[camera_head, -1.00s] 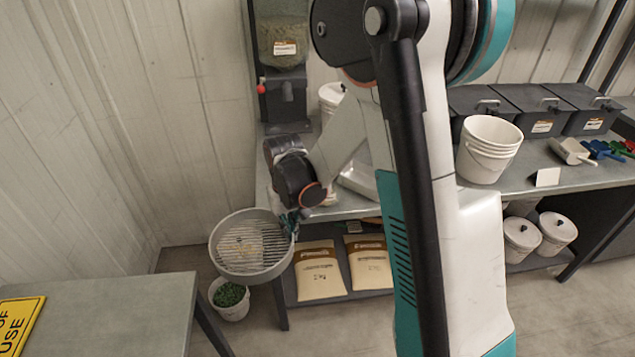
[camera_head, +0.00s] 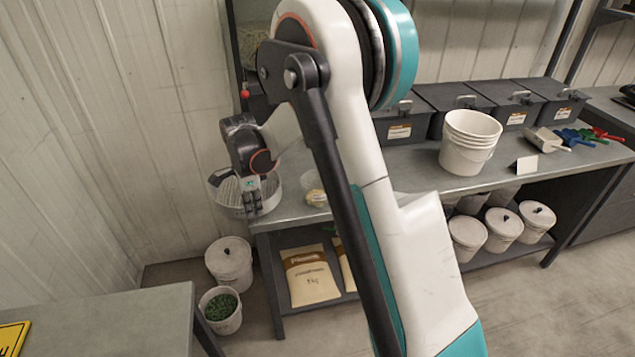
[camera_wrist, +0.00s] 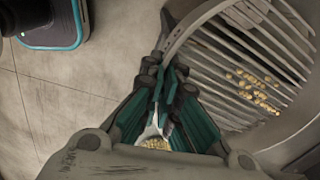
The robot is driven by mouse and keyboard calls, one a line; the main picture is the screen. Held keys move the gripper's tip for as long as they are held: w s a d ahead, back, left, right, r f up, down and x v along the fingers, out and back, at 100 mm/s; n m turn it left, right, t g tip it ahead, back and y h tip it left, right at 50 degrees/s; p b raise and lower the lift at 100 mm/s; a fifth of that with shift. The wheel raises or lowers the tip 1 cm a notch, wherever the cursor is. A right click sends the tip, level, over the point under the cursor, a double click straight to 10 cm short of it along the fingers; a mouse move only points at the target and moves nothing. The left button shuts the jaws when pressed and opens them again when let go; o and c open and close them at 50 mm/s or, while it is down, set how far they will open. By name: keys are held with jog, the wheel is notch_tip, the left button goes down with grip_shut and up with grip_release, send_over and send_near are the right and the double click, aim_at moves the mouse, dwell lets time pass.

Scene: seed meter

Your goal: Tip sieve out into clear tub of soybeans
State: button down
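The round grey sieve (camera_head: 270,197) is at the left end of the bench in the head view, up off the floor. Soybeans lie on its slats (camera_wrist: 228,62) in the wrist view, bunched on one side. My gripper (camera_head: 251,197) is shut on the sieve's rim; its fingers (camera_wrist: 166,82) pinch the rim in the wrist view. The clear tub (camera_head: 311,181), with pale contents, stands on the bench just right of the sieve, partly behind my arm. Pale beans in a whitish container also show between my fingers in the wrist view; I cannot tell if this is the tub.
The grey bench (camera_head: 410,192) holds a stack of white buckets (camera_head: 470,140), dark lidded bins (camera_head: 455,100) and scoops (camera_head: 548,138). Below left stand a lidded white bucket (camera_head: 229,262) and a bucket of green bits (camera_head: 221,309). A table (camera_head: 120,315) is at front left.

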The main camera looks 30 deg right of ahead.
jog(key=w+m, duration=0.2)
jog(key=m, duration=0.3)
jog(key=shift+w+a+r, duration=0.15)
jog(key=shift+w+a, duration=0.1)
jog(key=shift+w, duration=0.15)
jog(key=shift+w+a+r+m+b, duration=0.1)
jog(key=shift+w+m+b, duration=0.1)
jog(key=shift+w+m, duration=0.45)
jog(key=shift+w+a+r+m+b, duration=0.1)
jog(key=shift+w+m+b, duration=0.1)
jog(key=shift+m, duration=0.75)
jog(key=shift+r, duration=0.1)
jog(key=s+d+r+t+y+p, duration=0.4)
jog(key=s+d+r+y+p, duration=0.1)
jog(key=r, duration=0.7)
jog(key=shift+d+y, duration=0.5)
jog(key=shift+d, duration=0.55)
jog(key=shift+s+d+r+t+y, duration=0.25)
jog(key=shift+d+r+t+y, duration=0.15)
jog(key=shift+r, duration=0.15)
jog(key=shift+s+d+r, duration=0.15)
jog(key=shift+d+r, duration=0.05)
